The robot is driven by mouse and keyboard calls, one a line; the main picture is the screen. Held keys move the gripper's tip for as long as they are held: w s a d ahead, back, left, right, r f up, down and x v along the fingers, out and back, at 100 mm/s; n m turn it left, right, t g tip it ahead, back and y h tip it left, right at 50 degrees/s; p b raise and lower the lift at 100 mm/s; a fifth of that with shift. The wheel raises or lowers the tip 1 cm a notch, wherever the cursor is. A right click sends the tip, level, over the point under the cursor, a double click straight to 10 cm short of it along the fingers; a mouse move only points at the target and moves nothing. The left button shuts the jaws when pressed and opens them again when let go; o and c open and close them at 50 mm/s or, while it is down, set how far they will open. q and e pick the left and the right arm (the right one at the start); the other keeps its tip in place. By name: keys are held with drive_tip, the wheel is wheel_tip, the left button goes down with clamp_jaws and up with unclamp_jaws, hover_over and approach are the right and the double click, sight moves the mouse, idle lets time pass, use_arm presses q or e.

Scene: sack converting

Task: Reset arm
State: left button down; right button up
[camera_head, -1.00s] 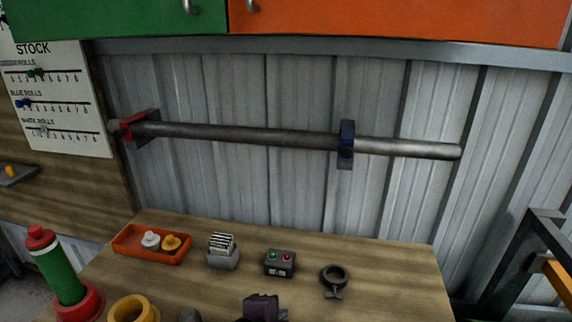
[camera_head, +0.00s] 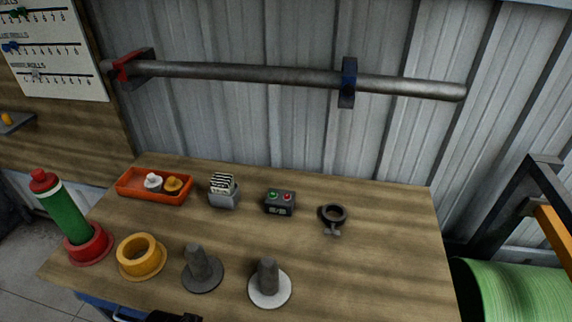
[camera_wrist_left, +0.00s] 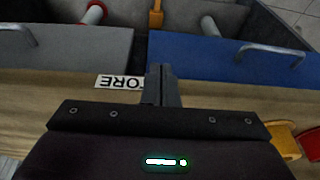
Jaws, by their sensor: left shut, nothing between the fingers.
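My left gripper (camera_wrist_left: 160,85) shows in the left wrist view with its two fingers together and nothing between them. It is in front of the table's front edge, over a label (camera_wrist_left: 120,82) that reads upside down, above a grey drawer (camera_wrist_left: 70,52) and a blue drawer (camera_wrist_left: 225,60). In the head view only a dark part at the bottom edge, left of centre, seems to be my left arm; its fingertips are hidden there. My right gripper is in neither view.
The wooden table (camera_head: 370,260) holds a red tray (camera_head: 128,186), card holder (camera_head: 224,192), button box (camera_head: 280,203), clamp ring (camera_head: 333,214), yellow flanged ring (camera_head: 137,262), a green roll (camera_head: 62,212) in a red base, and two grey pegs. A long bar (camera_head: 250,74) hangs behind.

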use_arm(q)
wheel_tip(320, 180, down, 17)
drive_tip(key=s, duration=0.2)
drive_tip(key=s+a+f+g, duration=0.1)
drive_tip(key=s+a+f, duration=0.1)
drive_tip(key=s+f, duration=0.8)
drive_tip(key=s+a+f+g, duration=0.1)
drive_tip(key=s+f, duration=1)
drive_tip(key=shift+s+a+f, duration=0.15)
drive_tip(key=shift+a+f, duration=0.15)
drive_tip(key=shift+a, duration=0.1)
